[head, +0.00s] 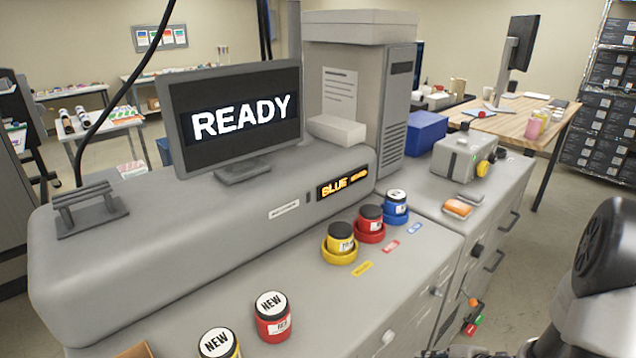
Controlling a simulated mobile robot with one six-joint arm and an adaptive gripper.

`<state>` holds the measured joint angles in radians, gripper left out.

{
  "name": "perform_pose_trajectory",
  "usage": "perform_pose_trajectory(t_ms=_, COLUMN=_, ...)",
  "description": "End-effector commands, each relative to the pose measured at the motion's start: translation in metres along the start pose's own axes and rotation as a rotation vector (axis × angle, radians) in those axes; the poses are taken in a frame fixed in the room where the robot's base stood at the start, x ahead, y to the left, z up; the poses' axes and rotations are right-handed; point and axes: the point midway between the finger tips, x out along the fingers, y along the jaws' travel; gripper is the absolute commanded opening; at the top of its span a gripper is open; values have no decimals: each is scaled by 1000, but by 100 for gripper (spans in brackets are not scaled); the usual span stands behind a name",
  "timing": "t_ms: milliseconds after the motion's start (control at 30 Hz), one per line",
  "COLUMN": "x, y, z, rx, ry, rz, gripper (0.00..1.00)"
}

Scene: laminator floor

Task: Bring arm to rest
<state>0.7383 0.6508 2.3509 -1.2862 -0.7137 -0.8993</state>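Part of my own arm (603,285) shows at the right edge of the head view, a grey link with a dark round joint cap. More of my body shows low along the bottom right edge. My gripper is outside the picture, so its fingers and anything in them are hidden. The arm part in view stands apart from the grey laminator (200,235), to the right of its cabinets. A monitor (235,115) on the laminator reads READY, and a small orange display (342,183) reads BLUE.
Yellow (340,240), red (370,220) and blue (396,204) jars stand in matching holders. Two jars marked NEW, one red (273,318) and one yellow (218,343), stand in front. A wooden table (505,122) is behind. Floor (535,255) is open right of the cabinets.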

Motion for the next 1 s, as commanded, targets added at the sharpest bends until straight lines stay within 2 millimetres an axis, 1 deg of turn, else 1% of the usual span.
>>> perform_pose_trajectory(t_ms=33, x=-5, y=12, z=2, rx=5, ry=-45, rz=2, gripper=0)
perform_pose_trajectory(t_ms=67, x=-8, y=19, z=4, rx=17, ry=-79, rz=2, gripper=0)
perform_pose_trajectory(t_ms=167, x=-28, y=48, z=8, rx=87, ry=-221, rz=14, gripper=0)
perform_pose_trajectory(t_ms=200, x=-39, y=60, z=7, rx=130, ry=-280, rz=26, gripper=0)
perform_pose_trajectory(t_ms=267, x=-58, y=75, z=3, rx=205, ry=-361, rz=50, gripper=0)
perform_pose_trajectory(t_ms=300, x=-70, y=82, z=-2, rx=260, ry=-408, rz=68, gripper=0)
perform_pose_trajectory(t_ms=367, x=-90, y=91, z=-12, rx=349, ry=-466, rz=99, gripper=0)
perform_pose_trajectory(t_ms=400, x=-103, y=95, z=-20, rx=414, ry=-499, rz=119, gripper=0)
perform_pose_trajectory(t_ms=467, x=-123, y=96, z=-34, rx=515, ry=-537, rz=148, gripper=0)
perform_pose_trajectory(t_ms=500, x=-135, y=95, z=-45, rx=586, ry=-554, rz=167, gripper=0)
perform_pose_trajectory(t_ms=567, x=-153, y=90, z=-64, rx=696, ry=-569, rz=188, gripper=0)
perform_pose_trajectory(t_ms=600, x=-164, y=83, z=-78, rx=770, ry=-573, rz=197, gripper=0)
perform_pose_trajectory(t_ms=667, x=-180, y=72, z=-99, rx=884, ry=-568, rz=204, gripper=0)
perform_pose_trajectory(t_ms=700, x=-189, y=62, z=-114, rx=960, ry=-560, rz=201, gripper=0)
perform_pose_trajectory(t_ms=767, x=-201, y=44, z=-137, rx=1068, ry=-542, rz=185, gripper=0)
perform_pose_trajectory(t_ms=800, x=-208, y=33, z=-151, rx=1133, ry=-528, rz=168, gripper=0)
perform_pose_trajectory(t_ms=900, x=-223, y=5, z=-183, rx=1267, ry=-492, rz=115, gripper=0)
perform_pose_trajectory(t_ms=1000, x=-233, y=-18, z=-206, rx=1355, ry=-467, rz=61, gripper=0)
